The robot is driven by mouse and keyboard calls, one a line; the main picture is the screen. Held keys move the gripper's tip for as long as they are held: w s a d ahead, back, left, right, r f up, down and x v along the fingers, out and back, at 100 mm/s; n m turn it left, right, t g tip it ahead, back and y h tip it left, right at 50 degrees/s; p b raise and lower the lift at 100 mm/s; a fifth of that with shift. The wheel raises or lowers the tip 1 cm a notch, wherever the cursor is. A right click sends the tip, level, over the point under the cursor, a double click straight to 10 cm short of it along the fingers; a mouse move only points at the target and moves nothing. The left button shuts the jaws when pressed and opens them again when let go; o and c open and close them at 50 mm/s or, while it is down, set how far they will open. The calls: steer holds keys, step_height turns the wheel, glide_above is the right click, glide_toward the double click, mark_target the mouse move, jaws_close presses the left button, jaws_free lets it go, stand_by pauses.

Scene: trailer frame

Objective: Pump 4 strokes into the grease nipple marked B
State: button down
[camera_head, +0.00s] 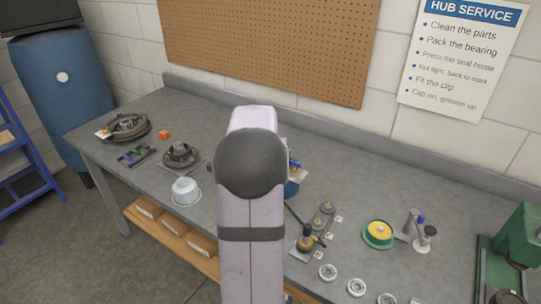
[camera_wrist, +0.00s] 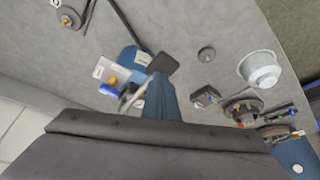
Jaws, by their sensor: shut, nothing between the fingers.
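My gripper (camera_wrist: 163,64) is shut and empty in the wrist view. Its dark tip is over or beside the blue grease pump (camera_wrist: 127,58), which has a metal lever (camera_wrist: 130,98); I cannot tell whether they touch. In the head view my arm hides the gripper and most of the pump (camera_head: 293,187). A black hose (camera_head: 293,212) runs from the pump toward a black and yellow coupler (camera_head: 306,240), which stands at the nearest of several grease nipples (camera_head: 326,207). White letter tags (camera_head: 329,236) lie beside them, too small to read.
On the right are a green and yellow tub (camera_head: 378,233), several bearing rings (camera_head: 356,287) and a green press (camera_head: 518,240).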

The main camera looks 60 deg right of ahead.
steer(key=shift+d+r+p, duration=0.2)
steer(key=shift+r+p, duration=1.2)
steer(key=shift+r, duration=0.1)
steer(key=shift+d+r+p, duration=0.15)
steer(key=shift+r+p, duration=1.2)
steer(key=shift+r, duration=0.15)
steer(key=shift+f, duration=0.15)
steer(key=shift+a+f+b, duration=0.15)
steer(key=shift+f+b, duration=0.35)
steer(key=shift+f, duration=0.05)
steer(key=shift+a+f+b, duration=0.15)
steer(key=shift+f+b, duration=0.35)
steer(key=shift+f, duration=0.15)
